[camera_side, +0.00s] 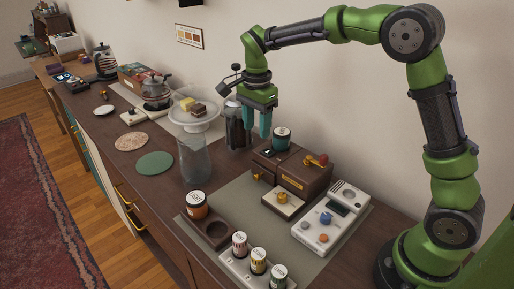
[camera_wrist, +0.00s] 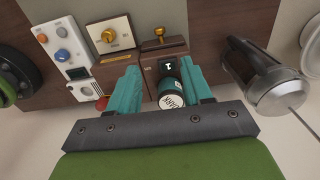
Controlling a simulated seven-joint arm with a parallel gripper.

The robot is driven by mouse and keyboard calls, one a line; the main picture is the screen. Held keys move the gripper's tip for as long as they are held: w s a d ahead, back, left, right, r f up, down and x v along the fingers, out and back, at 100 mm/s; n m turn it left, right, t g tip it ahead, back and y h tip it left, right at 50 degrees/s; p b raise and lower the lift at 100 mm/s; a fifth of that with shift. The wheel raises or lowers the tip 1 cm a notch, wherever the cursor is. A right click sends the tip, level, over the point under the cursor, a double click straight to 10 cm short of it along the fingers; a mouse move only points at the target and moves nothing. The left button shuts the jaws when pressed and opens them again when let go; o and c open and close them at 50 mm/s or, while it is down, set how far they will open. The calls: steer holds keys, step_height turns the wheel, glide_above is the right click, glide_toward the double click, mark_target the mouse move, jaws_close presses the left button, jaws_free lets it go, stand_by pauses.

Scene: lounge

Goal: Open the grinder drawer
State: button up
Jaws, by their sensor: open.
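The grinder (camera_side: 300,178) is a dark brown wooden box with a red-knobbed part on top at its right end. A small brass knob (camera_side: 257,177) sits on its left end, at the drawer front; the drawer looks shut. In the wrist view the brass knob (camera_wrist: 159,33) shows at the top centre, beyond my fingertips. A dark jar with a teal label (camera_side: 282,138) stands on the grinder; its lid (camera_wrist: 169,101) shows between my fingers. My gripper (camera_side: 265,128) is open and empty, pointing down above the grinder's left part, apart from the knob.
A dark glass press (camera_side: 237,128) stands close left of my gripper. A clear glass vase (camera_side: 195,160) stands farther left. A white plate with a brass knob (camera_side: 283,203) and a white control box (camera_side: 331,217) lie in front. Bare mat shows left of the plate.

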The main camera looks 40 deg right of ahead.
mark_target(256, 175)
step_height(256, 175, down, 16)
steer(key=shift+f, duration=0.1)
steer(key=shift+c, duration=0.4)
jaws_close()
steer(key=shift+a, duration=0.15)
